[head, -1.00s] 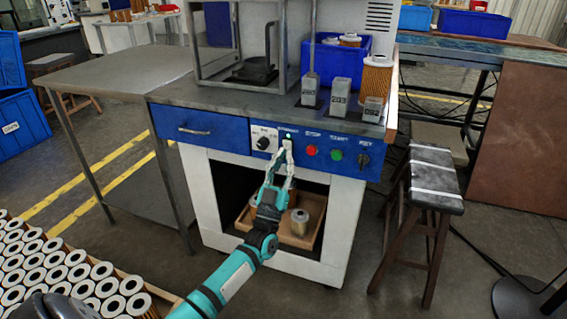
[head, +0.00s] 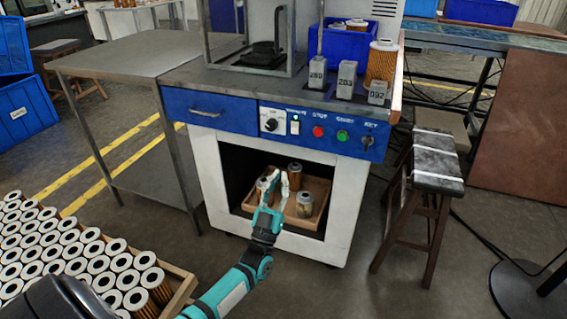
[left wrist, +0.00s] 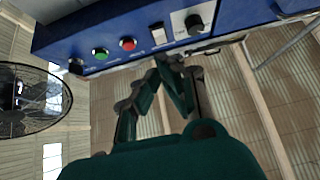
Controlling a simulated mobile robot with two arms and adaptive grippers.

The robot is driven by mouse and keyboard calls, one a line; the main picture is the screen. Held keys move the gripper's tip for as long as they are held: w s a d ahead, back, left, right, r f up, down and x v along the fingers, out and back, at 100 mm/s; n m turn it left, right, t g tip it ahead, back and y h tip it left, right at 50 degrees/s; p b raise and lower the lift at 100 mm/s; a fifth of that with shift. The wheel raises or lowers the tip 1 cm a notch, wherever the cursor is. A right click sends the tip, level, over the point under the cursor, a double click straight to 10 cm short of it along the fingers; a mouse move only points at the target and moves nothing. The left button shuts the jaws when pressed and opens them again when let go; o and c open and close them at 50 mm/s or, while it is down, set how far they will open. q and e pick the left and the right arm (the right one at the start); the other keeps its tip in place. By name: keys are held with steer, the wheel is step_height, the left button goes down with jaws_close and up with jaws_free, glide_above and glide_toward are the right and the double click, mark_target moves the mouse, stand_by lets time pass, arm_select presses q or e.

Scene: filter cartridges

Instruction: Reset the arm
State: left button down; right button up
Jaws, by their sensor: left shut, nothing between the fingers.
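My left gripper (head: 279,177) is shut and empty in the head view. It is in front of the machine's open lower bay, below the blue control panel (head: 375,137) and apart from it. In the left wrist view its closed fingers (left wrist: 167,62) point up toward the panel's lower edge. The panel carries a black knob (head: 270,125), a white rocker switch (head: 295,126), a red button (head: 319,131), a green button (head: 342,135) and a key switch (head: 367,142). My right gripper is not in view.
A wooden tray (head: 318,190) with filter cartridges sits in the bay behind the gripper, partly hidden. A crate of many cartridges (head: 185,290) is at lower left. A stool (head: 437,165) stands right of the machine. A steel table (head: 130,52) is at left.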

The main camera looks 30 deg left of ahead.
arm_select(q)
steer(key=shift+v, duration=0.95)
steer(key=shift+w+f, duration=0.1)
steer(key=shift+w, duration=0.1)
